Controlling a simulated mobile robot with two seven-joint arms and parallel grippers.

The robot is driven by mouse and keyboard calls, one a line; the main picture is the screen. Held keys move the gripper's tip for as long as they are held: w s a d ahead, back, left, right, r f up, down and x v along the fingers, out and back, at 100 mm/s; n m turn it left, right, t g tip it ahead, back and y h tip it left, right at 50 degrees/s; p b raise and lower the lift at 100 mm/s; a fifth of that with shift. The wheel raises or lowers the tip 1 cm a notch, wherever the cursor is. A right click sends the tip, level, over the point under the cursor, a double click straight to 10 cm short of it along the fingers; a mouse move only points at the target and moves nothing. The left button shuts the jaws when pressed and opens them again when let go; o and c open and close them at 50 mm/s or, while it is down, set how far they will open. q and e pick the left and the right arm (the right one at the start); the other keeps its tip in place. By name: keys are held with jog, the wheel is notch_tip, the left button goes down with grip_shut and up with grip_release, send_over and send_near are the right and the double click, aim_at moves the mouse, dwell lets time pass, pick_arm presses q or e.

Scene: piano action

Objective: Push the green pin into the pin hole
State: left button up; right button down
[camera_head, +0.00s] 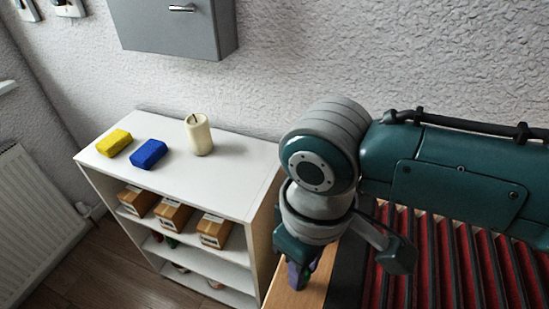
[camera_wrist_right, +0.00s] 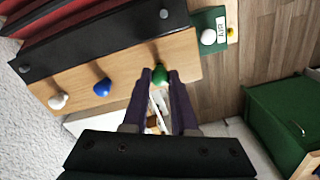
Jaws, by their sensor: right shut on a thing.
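The green pin (camera_wrist_right: 158,76) is between the purple fingertips of my right gripper (camera_wrist_right: 160,74), which is shut on it. The pin is at the wooden board (camera_wrist_right: 130,66), near its end, in line with the blue and white pins. Its lower part and any pin hole under it are hidden, so I cannot tell how deep it sits. In the head view my right gripper (camera_head: 299,274) points down at the wooden edge (camera_head: 295,297), mostly hidden by my wrist. My left gripper is not in view.
A blue pin (camera_wrist_right: 102,87) and a white pin (camera_wrist_right: 58,100) stand on the board beside a black rail (camera_wrist_right: 100,38). Red and black piano parts (camera_head: 450,265) lie right of my gripper. A white shelf (camera_head: 240,168) with a candle (camera_head: 198,135) stands left.

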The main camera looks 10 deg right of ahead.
jog(key=shift+f, duration=0.4)
dwell(0.5)
jog(key=shift+c, duration=1.9)
grip_release()
notch_tip(320, 180, up, 4)
jog(key=p, duration=0.4)
notch_tip(320, 180, up, 4)
jog(key=p, duration=0.4)
jog(key=shift+f, duration=0.2)
